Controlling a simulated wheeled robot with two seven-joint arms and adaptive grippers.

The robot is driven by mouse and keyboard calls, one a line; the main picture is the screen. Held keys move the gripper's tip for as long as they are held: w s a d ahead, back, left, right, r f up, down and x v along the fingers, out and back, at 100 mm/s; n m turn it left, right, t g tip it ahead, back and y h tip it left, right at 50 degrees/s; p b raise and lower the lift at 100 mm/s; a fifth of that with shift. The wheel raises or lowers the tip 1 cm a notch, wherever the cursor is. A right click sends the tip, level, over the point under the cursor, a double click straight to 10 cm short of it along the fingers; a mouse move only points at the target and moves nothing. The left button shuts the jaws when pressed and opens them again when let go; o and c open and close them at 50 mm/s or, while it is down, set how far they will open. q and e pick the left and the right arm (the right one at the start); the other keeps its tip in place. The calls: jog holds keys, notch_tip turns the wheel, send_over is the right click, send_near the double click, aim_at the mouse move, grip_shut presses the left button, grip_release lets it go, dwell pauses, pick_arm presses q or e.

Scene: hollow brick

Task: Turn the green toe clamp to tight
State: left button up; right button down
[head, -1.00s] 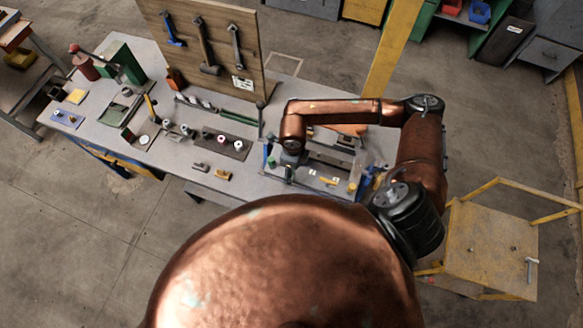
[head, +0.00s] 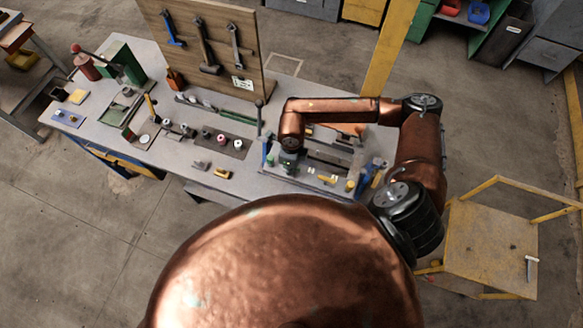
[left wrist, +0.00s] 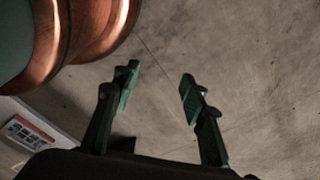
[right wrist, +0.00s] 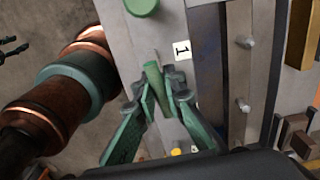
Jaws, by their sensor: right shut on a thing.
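The green toe clamp's upright green handle (right wrist: 153,74) stands on a pale grey fixture plate beside a white label marked 1. My right gripper (right wrist: 157,96) is shut on this handle, one green fingertip on each side. The fingers hide its lower part. In the head view my right gripper (head: 289,160) is small and low over the fixture at the bench's right end, and the clamp cannot be made out there. My left gripper (left wrist: 158,88) is open and empty above bare concrete floor; it is not seen in the head view.
A round green knob (right wrist: 142,5) stands on the same plate, beyond the handle. Metal bars with bolts run along the plate's right side. A yellow-framed cart (head: 490,245) stands at the right.

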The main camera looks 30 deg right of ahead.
jog(key=shift+d+f, duration=0.1)
jog(key=shift+d, duration=0.05)
dwell(0.7)
pick_arm(q)
jog(key=shift+s+a, duration=0.1)
jog(key=shift+s, duration=0.15)
pick_arm(e)
jog(key=c, duration=2.3)
grip_release()
jog(key=o, duration=1.5)
pick_arm(q)
jog(key=shift+s, duration=0.1)
pick_arm(e)
notch_tip(320, 180, up, 12)
jog(key=shift+r, duration=0.1)
